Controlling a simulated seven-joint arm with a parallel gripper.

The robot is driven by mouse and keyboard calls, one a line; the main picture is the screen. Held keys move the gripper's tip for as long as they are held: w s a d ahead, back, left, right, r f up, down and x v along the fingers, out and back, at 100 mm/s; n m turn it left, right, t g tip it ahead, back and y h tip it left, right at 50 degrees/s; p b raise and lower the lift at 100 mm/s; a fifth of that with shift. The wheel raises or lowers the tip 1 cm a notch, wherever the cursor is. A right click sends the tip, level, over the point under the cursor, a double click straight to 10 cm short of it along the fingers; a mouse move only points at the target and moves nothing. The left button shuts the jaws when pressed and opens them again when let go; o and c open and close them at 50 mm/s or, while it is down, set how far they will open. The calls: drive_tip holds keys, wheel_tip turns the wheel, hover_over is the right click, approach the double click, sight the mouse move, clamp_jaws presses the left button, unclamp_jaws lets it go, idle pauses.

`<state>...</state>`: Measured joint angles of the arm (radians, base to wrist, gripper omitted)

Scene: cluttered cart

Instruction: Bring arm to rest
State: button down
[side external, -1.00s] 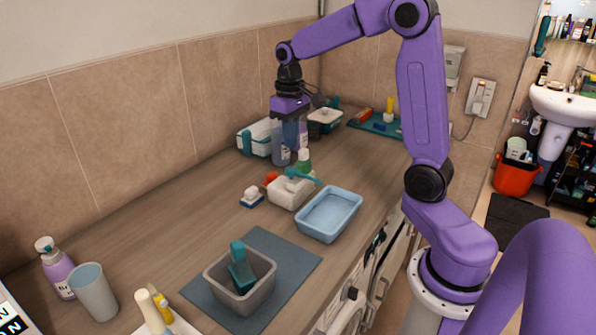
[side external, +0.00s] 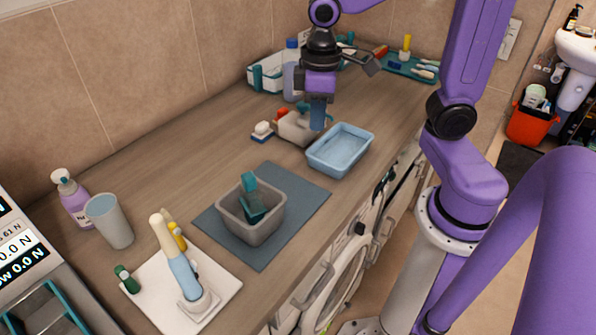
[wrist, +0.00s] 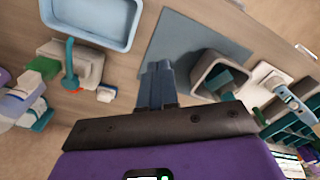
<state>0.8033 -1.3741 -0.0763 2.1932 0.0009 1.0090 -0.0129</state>
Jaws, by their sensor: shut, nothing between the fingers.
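My gripper (side external: 317,117) is shut and empty, pointing down in the side external view. It hangs above the counter, in front of the beige container (side external: 296,128) and left of the light blue tray (side external: 341,150) in the picture. In the wrist view, my gripper's fingers (wrist: 157,84) are together with nothing between them, seen against the counter and the edge of the dark blue-grey mat (wrist: 197,38). The arm is bent, with its upper links cut off at the top of the side external view.
A grey bin (side external: 262,222) with a teal-handled item (side external: 252,198) stands on the mat. A white board (side external: 214,300) with a brush (side external: 181,267) is at the front. A purple bottle (side external: 73,203) and a grey cup (side external: 110,222) stand at left. Bare counter (side external: 165,170) lies behind the bin.

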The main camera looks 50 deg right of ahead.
drive_tip(key=s+f+n, duration=0.1)
drive_tip(key=s+n, duration=0.2)
drive_tip(key=s, duration=0.4)
drive_tip(key=s+a+f+n, duration=0.1)
drive_tip(key=s+n, duration=0.2)
drive_tip(key=s, duration=0.4)
drive_tip(key=shift+a+f, duration=0.2)
drive_tip(key=shift+f, duration=0.1)
drive_tip(key=shift+w, duration=0.1)
idle(0.4)
wheel_tip(320, 180, up, 4)
drive_tip(key=r+m, duration=0.1)
drive_tip(key=m, duration=1.2)
hover_over(303, 104)
drive_tip(key=shift+w+f, duration=0.1)
drive_tip(key=shift+f, duration=3)
drive_tip(key=shift+f, duration=0.25)
